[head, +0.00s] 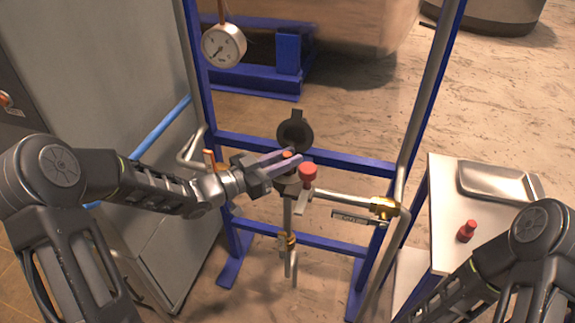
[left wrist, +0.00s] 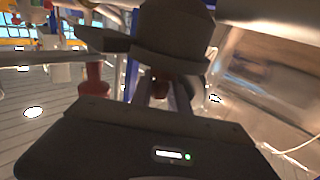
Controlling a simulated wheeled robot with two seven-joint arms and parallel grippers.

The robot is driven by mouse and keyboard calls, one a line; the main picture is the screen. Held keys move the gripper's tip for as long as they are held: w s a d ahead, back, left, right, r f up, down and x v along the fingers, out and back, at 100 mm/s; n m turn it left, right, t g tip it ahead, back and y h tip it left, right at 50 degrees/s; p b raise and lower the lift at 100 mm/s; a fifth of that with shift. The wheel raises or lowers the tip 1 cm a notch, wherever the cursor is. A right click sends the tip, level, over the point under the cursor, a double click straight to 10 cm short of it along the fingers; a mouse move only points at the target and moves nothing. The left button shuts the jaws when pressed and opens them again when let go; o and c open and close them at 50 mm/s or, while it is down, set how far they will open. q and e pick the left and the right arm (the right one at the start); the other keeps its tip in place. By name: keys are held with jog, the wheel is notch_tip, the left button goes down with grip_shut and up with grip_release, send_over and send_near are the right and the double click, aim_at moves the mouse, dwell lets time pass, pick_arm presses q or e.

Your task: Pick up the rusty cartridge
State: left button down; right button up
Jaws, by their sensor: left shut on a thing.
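The rusty cartridge (head: 288,154) shows as a small orange-brown top between the fingers of my left gripper (head: 290,160), at the dark housing in the middle of the pipe frame. The gripper is shut on it. Its lower part is hidden by the fingers and the housing, so I cannot tell whether it is still seated. In the left wrist view the left gripper's fingers (left wrist: 163,95) reach toward the dark housing (left wrist: 175,40), with a small reddish-brown patch between them. My right arm shows at lower right, but its gripper is out of view.
A round black lid (head: 295,133) stands open behind the gripper. A red knob (head: 308,174) sits close to the right of the fingers. A white cart (head: 447,200) at right holds a metal tray (head: 495,182) and a red cartridge-like piece (head: 467,231). Blue frame posts flank the arm.

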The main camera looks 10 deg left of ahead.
aim_at(287, 154)
pick_arm(q)
notch_tip(287, 154, up, 8)
jog(key=shift+f, duration=0.1)
dwell(0.7)
